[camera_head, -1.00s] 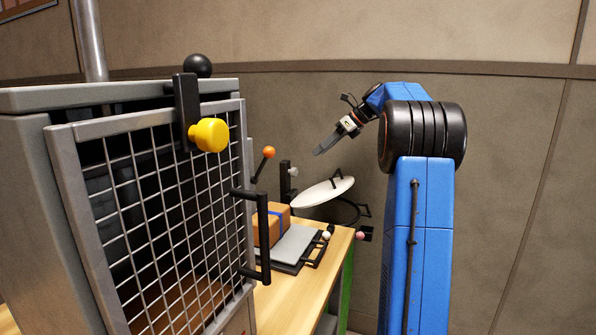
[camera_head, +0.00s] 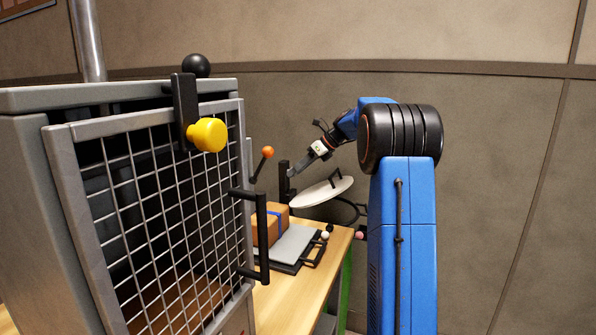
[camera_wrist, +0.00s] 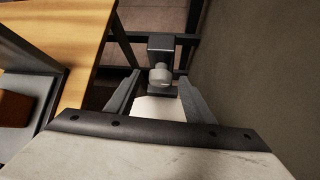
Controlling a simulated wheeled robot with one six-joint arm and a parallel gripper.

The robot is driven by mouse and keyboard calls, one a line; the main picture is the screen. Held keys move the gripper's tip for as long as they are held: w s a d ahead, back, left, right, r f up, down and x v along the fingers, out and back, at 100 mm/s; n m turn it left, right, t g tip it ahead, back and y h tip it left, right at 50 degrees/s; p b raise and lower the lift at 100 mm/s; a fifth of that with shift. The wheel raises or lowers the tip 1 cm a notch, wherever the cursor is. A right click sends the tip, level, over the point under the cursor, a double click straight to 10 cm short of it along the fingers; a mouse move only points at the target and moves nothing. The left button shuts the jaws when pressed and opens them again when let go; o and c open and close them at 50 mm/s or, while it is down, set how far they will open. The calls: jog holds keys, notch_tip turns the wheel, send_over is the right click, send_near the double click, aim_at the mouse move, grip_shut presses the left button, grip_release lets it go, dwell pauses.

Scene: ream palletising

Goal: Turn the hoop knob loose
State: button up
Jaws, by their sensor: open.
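The hoop knob is a small grey round knob (camera_wrist: 160,76) on a dark upright block (camera_wrist: 161,44). It shows in the wrist view between and just beyond my fingertips, with a gap on each side. My gripper (camera_wrist: 159,82) is open and empty, pointing at the knob. In the head view my gripper (camera_head: 291,172) reaches down-left to the black post (camera_head: 283,178) beside the white disc, and its fingers largely hide the knob. The white disc (camera_head: 322,193) sits tilted over a black hoop (camera_head: 349,211). I cannot tell whether a finger touches the knob.
A caged cabinet with a mesh door (camera_head: 165,215), yellow knob (camera_head: 208,135) and black handle (camera_head: 263,235) fills the left. An orange-tipped lever (camera_head: 267,153) stands behind it. A brown package (camera_head: 270,222) and grey plate (camera_head: 292,245) lie on the wooden table (camera_head: 300,292).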

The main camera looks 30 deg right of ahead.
jog(key=c, duration=1)
jog(key=shift+c, duration=0.2)
jog(key=shift+a+h, duration=0.1)
jog(key=shift+h, duration=0.2)
jog(key=shift+s+a+f+n+t+h, duration=0.1)
jog(key=shift+s+a+n+t+h, duration=0.05)
jog(key=shift+n+t+h, duration=0.8)
jog(key=shift+s+a+f+n+t+h, duration=0.15)
jog(key=shift+n+t+h, duration=0.55)
jog(key=shift+t+h, duration=0.4)
jog(key=shift+s+a+n+t+h, duration=0.15)
jog(key=shift+n+t+h, duration=0.7)
jog(key=shift+t+h, duration=0.15)
jog(key=shift+a+f+n+t+h, duration=0.1)
jog(key=shift+f+n+t+h, duration=0.15)
jog(key=shift+n+t+h, duration=0.6)
